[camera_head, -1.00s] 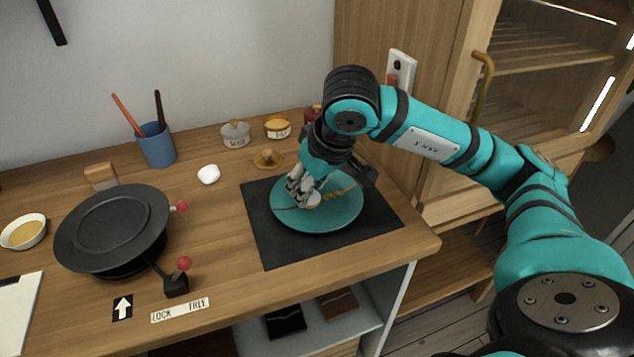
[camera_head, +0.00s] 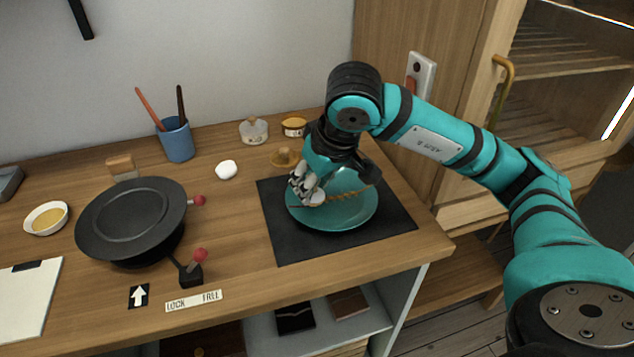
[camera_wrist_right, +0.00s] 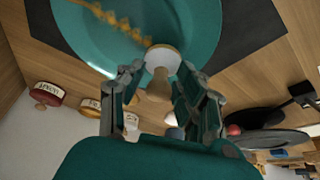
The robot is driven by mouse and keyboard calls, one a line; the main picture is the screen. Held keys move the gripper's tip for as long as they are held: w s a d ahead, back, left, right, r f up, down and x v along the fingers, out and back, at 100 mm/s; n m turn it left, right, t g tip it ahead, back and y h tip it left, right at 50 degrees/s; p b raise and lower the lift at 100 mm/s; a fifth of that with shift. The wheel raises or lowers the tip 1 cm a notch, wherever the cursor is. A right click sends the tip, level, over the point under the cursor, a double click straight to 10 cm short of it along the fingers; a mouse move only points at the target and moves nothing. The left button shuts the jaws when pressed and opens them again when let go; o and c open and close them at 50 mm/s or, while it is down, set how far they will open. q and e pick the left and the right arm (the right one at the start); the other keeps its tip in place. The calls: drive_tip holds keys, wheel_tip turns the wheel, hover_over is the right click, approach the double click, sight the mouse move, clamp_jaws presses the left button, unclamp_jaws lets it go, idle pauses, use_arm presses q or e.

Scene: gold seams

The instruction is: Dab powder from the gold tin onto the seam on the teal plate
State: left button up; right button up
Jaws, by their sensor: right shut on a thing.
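The teal plate (camera_head: 345,217) lies on a dark mat. A gold seam (camera_head: 350,193) crosses its right part; a thin dark reddish line (camera_head: 296,207) continues at the left. The right wrist view shows the gold seam (camera_wrist_right: 112,20) as jagged, ending near the pad. My right gripper (camera_head: 309,188) is over the plate's left part. Its fingers (camera_wrist_right: 160,95) are shut on a dabber (camera_wrist_right: 159,84) with a beige knob and pale round pad. The pad (camera_head: 317,198) is at or just above the plate; contact is unclear. The gold tin (camera_head: 293,127) stands behind. My left gripper is out of view.
A silver-grey tin (camera_head: 253,131) and a small wooden stand (camera_head: 284,157) are behind the mat (camera_head: 285,250). A black turntable (camera_head: 130,220), white lump (camera_head: 226,170), blue cup (camera_head: 177,140) and yellow-filled bowl (camera_head: 46,218) occupy the left. The table's front edge is close.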

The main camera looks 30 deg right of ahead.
drive_tip(key=shift+w+r, duration=0.2)
drive_tip(key=shift+r, duration=0.55)
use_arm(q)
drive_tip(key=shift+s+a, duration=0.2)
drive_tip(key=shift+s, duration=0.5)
use_arm(e)
drive_tip(key=shift+s+r+p, duration=0.1)
drive_tip(key=shift+r+p, duration=1.45)
drive_tip(key=shift+r, duration=0.85)
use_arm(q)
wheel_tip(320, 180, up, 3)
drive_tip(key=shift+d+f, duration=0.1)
